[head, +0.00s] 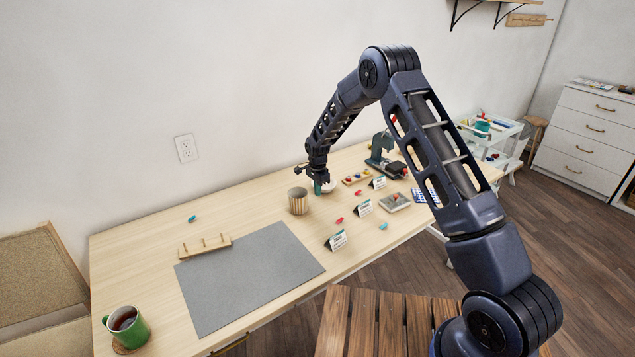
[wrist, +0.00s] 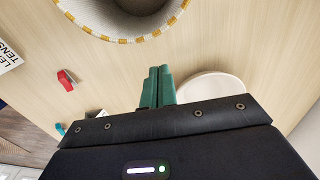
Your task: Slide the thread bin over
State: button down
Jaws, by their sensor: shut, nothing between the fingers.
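A round striped bin (head: 298,201), the likely thread bin, stands upright on the table behind the grey mat's right corner. The wrist view shows its pale rim with yellow stitching (wrist: 128,40) at the top, cut off by the frame. Its inside looks dark and no contents can be made out. My gripper (head: 319,189) points down just right of the bin, low over the table. Its green fingers are together and empty in the wrist view (wrist: 157,72), with a small gap of bare table between them and the rim.
A round white dish (head: 330,186) is close beside my gripper, on the side away from the bin. Small cards (head: 338,240), red and teal clips and a sewing machine (head: 385,160) crowd the right. A pegged wooden rack (head: 205,246) borders the grey mat (head: 245,280).

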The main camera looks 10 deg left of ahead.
jog(key=shift+s+a+f, duration=0.25)
jog(key=shift+s+a, duration=0.35)
jog(key=shift+s+a+f, duration=0.2)
jog(key=shift+s+a, duration=0.6)
jog(key=s+a, duration=1.4)
jog(key=shift+s+a, duration=0.2)
jog(key=shift+s, duration=0.05)
jog(key=shift+w+d, duration=0.3)
jog(key=shift+w, duration=0.05)
jog(key=shift+w+d+r, duration=0.3)
jog(key=shift+w+d, duration=0.25)
jog(key=shift+w, duration=0.05)
jog(key=shift+w+d+r, duration=0.25)
jog(key=shift+w+d, duration=0.25)
jog(key=shift+w, duration=0.05)
notch_tip(320, 180, up, 9)
